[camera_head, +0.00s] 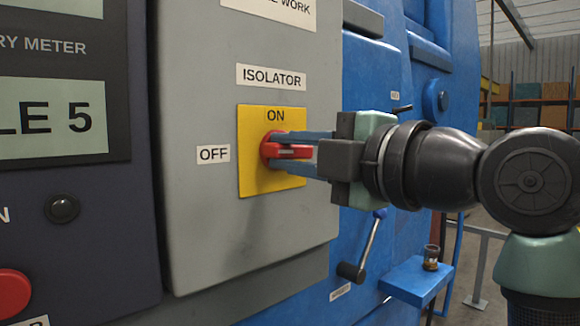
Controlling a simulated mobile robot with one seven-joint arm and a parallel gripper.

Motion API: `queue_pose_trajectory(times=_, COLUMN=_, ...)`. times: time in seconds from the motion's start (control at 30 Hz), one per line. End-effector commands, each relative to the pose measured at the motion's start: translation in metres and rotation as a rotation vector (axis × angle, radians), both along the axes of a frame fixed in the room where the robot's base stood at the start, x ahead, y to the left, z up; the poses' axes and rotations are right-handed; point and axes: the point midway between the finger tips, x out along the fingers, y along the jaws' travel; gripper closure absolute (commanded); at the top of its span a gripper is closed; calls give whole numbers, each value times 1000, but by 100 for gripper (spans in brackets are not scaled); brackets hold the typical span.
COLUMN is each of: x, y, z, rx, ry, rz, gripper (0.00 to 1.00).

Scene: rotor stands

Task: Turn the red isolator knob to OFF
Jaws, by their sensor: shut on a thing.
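The red isolator knob (286,151) sits on a yellow plate (255,185) on the grey cabinet (190,75). The knob's handle appears to point out to the right, between my fingers. The ON label (276,115) is at the top of the plate, and the OFF label (213,154) is to its left. My gripper (296,153) reaches in from the right with its two blue-grey fingers shut on the red knob, one above and one below the handle. The fingers hide part of the knob, so its exact angle is hard to tell.
A dark panel with a display (52,118) and a red button (12,293) stands at the left. The blue machine body (365,100) lies behind my arm. A crank lever (364,247) and a blue shelf (418,280) with a small jar (431,257) are below my gripper.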

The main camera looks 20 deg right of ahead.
Motion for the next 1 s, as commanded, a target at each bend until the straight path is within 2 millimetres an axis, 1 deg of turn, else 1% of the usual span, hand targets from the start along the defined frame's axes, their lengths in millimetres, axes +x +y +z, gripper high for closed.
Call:
queue_pose_trajectory(times=0.03, x=0, y=0, z=-3, rx=-20, ry=-5, rz=-1, gripper=100)
queue_pose_trajectory(times=0.3, x=0, y=0, z=-2, rx=-84, ry=-28, rz=0, gripper=100)
queue_pose_trajectory(times=0.77, x=0, y=0, z=-2, rx=-96, ry=-32, rz=0, gripper=100)
queue_pose_trajectory(times=0.8, x=0, y=0, z=-2, rx=-95, ry=-31, rz=0, gripper=72)
queue_pose_trajectory(times=0.93, x=0, y=0, z=-2, rx=-94, ry=-32, rz=0, gripper=49)
queue_pose_trajectory(times=1.0, x=0, y=0, z=-2, rx=-94, ry=-32, rz=0, gripper=48)
